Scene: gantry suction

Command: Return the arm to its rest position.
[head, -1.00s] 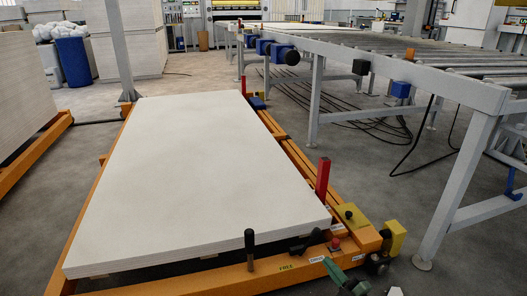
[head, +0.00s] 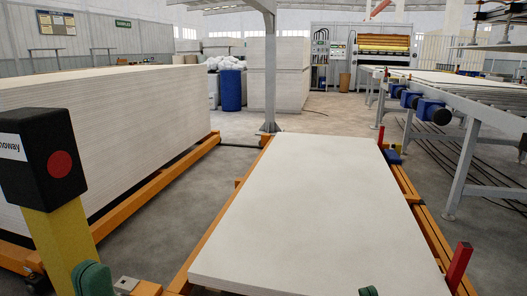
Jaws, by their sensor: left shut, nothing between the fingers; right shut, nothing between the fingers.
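My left gripper (head: 92,278) shows as a dark green rounded shape at the bottom left of the head view, in front of the yellow post. It is shut and nothing shows in it. My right gripper (head: 368,291) shows only as a small green tip at the bottom edge, in front of the near end of the white board stack. It is shut, with no object seen in it. Most of both arms is outside the picture.
A flat white board stack (head: 310,200) lies on an orange frame (head: 425,212) ahead. A yellow post with a black box (head: 38,160) stands close at left. A tall board stack (head: 110,125) is behind it. A roller conveyor (head: 470,130) stands at right. Grey floor lies between the stacks.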

